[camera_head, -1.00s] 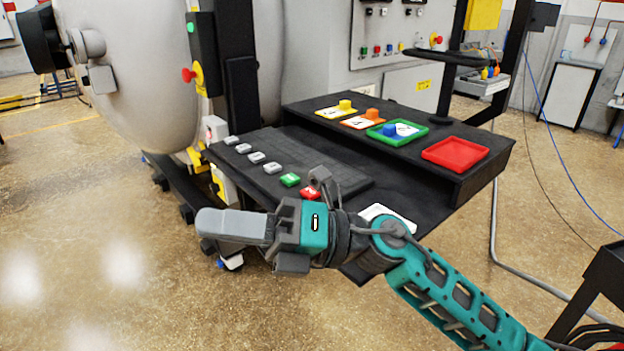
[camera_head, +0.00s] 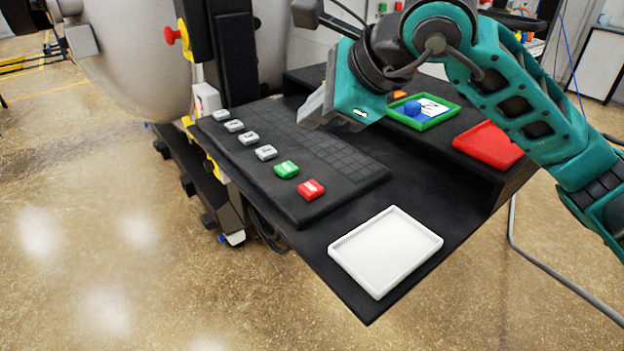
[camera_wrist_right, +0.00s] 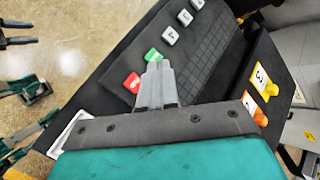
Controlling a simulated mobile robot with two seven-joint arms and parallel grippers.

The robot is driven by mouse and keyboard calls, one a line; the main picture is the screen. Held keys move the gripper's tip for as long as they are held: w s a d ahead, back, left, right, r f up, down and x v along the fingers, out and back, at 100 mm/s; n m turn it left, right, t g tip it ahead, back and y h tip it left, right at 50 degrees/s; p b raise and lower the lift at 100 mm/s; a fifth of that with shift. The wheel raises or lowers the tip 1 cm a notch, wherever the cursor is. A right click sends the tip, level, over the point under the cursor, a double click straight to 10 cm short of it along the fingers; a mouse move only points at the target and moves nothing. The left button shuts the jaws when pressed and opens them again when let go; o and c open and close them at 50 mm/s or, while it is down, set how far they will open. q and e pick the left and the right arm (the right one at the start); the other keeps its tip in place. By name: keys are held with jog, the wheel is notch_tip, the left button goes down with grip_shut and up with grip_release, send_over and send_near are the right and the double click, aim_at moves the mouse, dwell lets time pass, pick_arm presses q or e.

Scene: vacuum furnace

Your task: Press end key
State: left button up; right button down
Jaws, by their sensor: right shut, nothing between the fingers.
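A dark keyboard (camera_head: 330,165) lies on the black console, with a row of large keys along its left side. At the near end are a green key (camera_head: 286,169) and a red key (camera_head: 311,188); their lettering is too small to read. My right gripper (camera_head: 314,118) is shut and empty, above the far part of the keyboard and apart from the keys in the head view. In the right wrist view the shut fingers (camera_wrist_right: 158,72) point toward the green key (camera_wrist_right: 153,56), with the red key (camera_wrist_right: 132,82) beside them.
A white tray (camera_head: 345,254) sits at the console's near corner. A red tray (camera_head: 488,144) and a green tray (camera_head: 447,118) with a blue-knobbed card stand on the raised shelf. Several grey keys (camera_head: 249,138) line up beyond the green one. The furnace (camera_head: 140,60) stands behind left.

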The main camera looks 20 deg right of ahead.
dwell(0.3)
jog(key=b, duration=0.5)
send_over(315, 190)
notch_tip(315, 190, down, 7)
jog(key=shift+f, duration=0.15)
jog(key=shift+f+b, duration=0.6)
jog(key=shift+b, duration=0.15)
pick_arm(q)
jog(key=shift+h, duration=0.4)
jog(key=d+f, duration=0.1)
jog(key=w+d+f, duration=0.1)
jog(key=f, duration=0.1)
jog(key=shift+w+f, duration=0.15)
pick_arm(e)
jog(key=shift+f, duration=0.15)
pick_arm(q)
jog(key=shift+s+f, duration=0.15)
jog(key=shift+s, duration=0.05)
jog(key=shift+f, duration=0.1)
